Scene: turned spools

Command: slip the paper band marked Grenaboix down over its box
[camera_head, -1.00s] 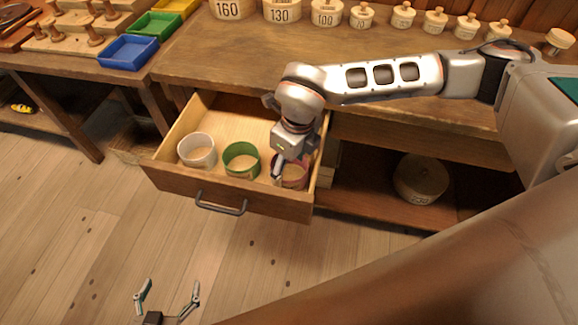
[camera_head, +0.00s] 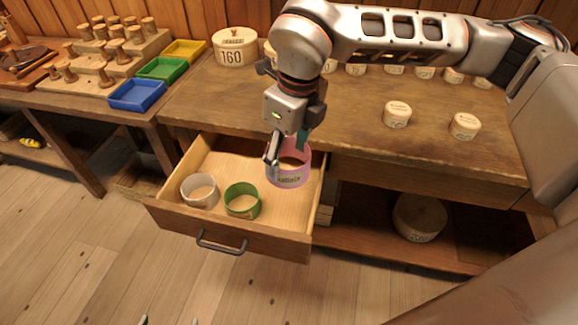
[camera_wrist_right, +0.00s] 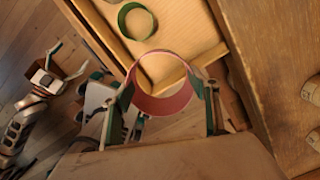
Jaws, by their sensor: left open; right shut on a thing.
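A pink paper band (camera_head: 291,176), an open ring with small dark lettering that I cannot read surely, is held above the right part of the open drawer. My right gripper (camera_head: 287,150) is shut on it, with a finger on either side. In the right wrist view the band (camera_wrist_right: 163,104) hangs between the fingers, and I see through its opening. My left gripper (camera_head: 169,321) is open and empty; only its fingertips show at the bottom edge. Two small round lidded boxes, one (camera_head: 397,115) left of the other (camera_head: 465,126), stand on the worktop; their labels are too small to read.
The open drawer (camera_head: 222,243) holds a white band (camera_head: 200,191) and a green band (camera_head: 242,201). A large box marked 160 (camera_head: 235,47) and a row of lidded boxes stand at the back, partly behind my right arm. The worktop's front middle is clear.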

